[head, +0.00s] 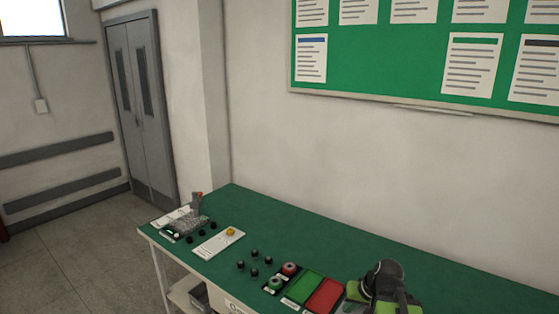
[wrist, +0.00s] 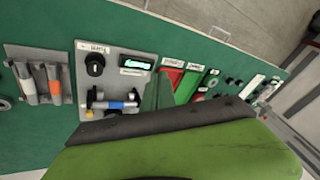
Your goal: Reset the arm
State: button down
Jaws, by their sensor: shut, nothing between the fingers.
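My gripper (wrist: 157,95) reaches up from the bottom of the wrist view as a dark finger shape in front of a wide green and black body. It is shut, with nothing visible between the fingers. It is over the green bench top (wrist: 110,30), close to a grey panel (wrist: 122,70) with a black knob, a lit green display and a small device with blue and orange parts. In the head view, a black and green part of my arm (head: 385,285) shows at the bottom right over the bench. The fingertips cannot be made out there.
A green tray (head: 305,287) and a red tray (head: 326,296) lie left of my arm. Round buttons (head: 289,268), black knobs (head: 254,253) and a white panel (head: 218,243) sit farther left. Tools in a holder (wrist: 40,80) stand at the wrist view's left. The bench's back strip is clear.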

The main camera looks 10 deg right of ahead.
jog(key=s+a+f+n+g, duration=0.2)
jog(key=a+n+g, duration=0.1)
jog(key=a, duration=1.3)
jog(key=s, duration=0.1)
jog(key=s+d+g+h, duration=0.1)
jog(key=s+h, duration=0.1)
jog(key=shift+s+d+f+m, duration=0.1)
jog(key=shift+d+m, duration=0.2)
jog(key=shift+d, duration=0.05)
jog(key=shift+d, duration=0.15)
